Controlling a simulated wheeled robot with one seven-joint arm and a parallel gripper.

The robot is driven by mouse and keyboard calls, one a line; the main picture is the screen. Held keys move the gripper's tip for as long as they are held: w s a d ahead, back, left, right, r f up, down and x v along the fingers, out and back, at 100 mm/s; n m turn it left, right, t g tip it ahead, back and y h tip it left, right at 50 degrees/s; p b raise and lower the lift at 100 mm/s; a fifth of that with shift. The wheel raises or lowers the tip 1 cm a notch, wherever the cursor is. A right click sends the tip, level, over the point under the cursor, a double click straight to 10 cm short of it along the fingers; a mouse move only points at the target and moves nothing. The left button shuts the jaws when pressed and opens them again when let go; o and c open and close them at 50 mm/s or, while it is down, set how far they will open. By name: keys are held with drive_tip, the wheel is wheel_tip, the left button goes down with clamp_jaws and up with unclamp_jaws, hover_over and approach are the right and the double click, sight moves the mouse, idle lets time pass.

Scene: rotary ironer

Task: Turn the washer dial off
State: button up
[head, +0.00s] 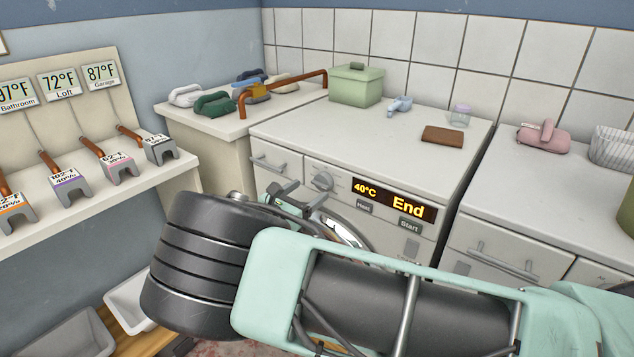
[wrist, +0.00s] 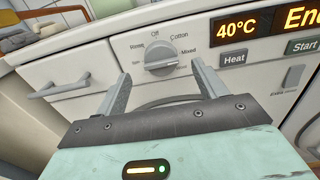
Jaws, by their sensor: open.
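The washer dial (wrist: 160,58) is a round silver-grey knob on the white washer front. Its labels include Off at the top, Cotton at upper right and Mixed at right. Its raised grip bar lies roughly crosswise, not upright toward Off; which end is the pointer I cannot tell. In the head view the dial (head: 321,181) sits left of the display (head: 394,199), which reads 40°C and End. My gripper (wrist: 160,76) is open and empty, its two grey fingers pointing at the panel, one to each side below the dial. In the head view my gripper (head: 296,193) is partly hidden by my arm.
The Heat button (wrist: 234,58) and Start button (wrist: 301,46) are right of the dial. A drawer handle (wrist: 58,85) juts out at left. The round door (head: 345,232) is below, mostly hidden by my arm. A green box (head: 356,86) stands on the washer top.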

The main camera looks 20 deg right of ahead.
sight(321, 182)
drive_tip(key=shift+x, duration=2.45)
drive_tip(key=c, duration=1)
drive_tip(key=shift+o, duration=0.2)
drive_tip(key=shift+p, duration=0.3)
